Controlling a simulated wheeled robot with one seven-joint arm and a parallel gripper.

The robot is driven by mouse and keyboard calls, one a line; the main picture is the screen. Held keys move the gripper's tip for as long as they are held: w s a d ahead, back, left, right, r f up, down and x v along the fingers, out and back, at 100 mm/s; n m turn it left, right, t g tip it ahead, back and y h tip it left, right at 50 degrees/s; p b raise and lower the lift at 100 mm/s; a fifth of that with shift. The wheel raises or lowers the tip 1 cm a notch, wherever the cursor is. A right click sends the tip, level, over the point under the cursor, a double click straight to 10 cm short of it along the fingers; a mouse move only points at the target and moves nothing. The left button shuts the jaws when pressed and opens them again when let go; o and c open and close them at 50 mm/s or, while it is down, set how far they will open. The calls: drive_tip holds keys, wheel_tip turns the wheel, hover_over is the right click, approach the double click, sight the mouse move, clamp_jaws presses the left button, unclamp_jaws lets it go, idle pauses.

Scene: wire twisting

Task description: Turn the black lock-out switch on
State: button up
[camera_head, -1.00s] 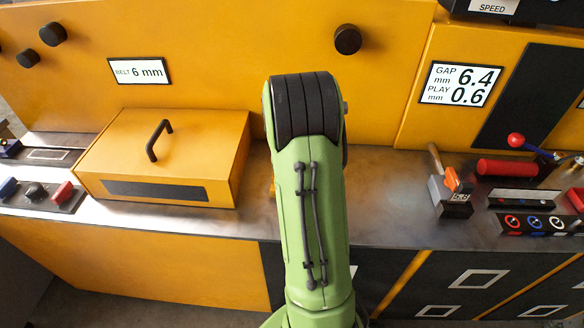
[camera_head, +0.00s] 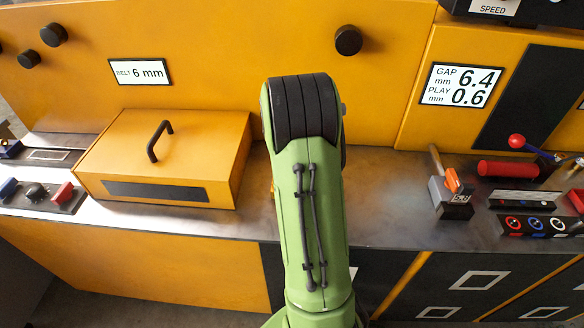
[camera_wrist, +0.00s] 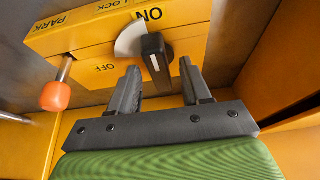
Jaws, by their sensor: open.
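The black lock-out switch (camera_wrist: 154,58) shows in the wrist view as a dark knob with a white line on a yellow panel (camera_wrist: 205,18). A pale disc lies behind it. The panel's ON and OFF labels appear upside down, with ON above the knob and OFF to its lower left. I cannot tell which label the knob points to. My gripper (camera_wrist: 158,72) is open, with one finger on each side of the knob's near end. Whether the fingers touch or overlap it is unclear. In the head view my arm hides both the gripper and the switch.
An orange-tipped lever (camera_wrist: 56,95) stands left of the switch, near the PARK label. On the bench, a yellow box (camera_head: 170,150) with a black handle lies left of my arm. A grey block with an orange lever (camera_head: 452,195) and a red cylinder (camera_head: 506,168) lie right.

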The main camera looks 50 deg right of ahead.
drive_tip(key=p+v, duration=0.3)
drive_tip(key=v, duration=1.2)
drive_tip(key=shift+a+r+p, duration=0.25)
drive_tip(key=shift+r+p, duration=0.05)
drive_tip(key=shift+p, duration=0.05)
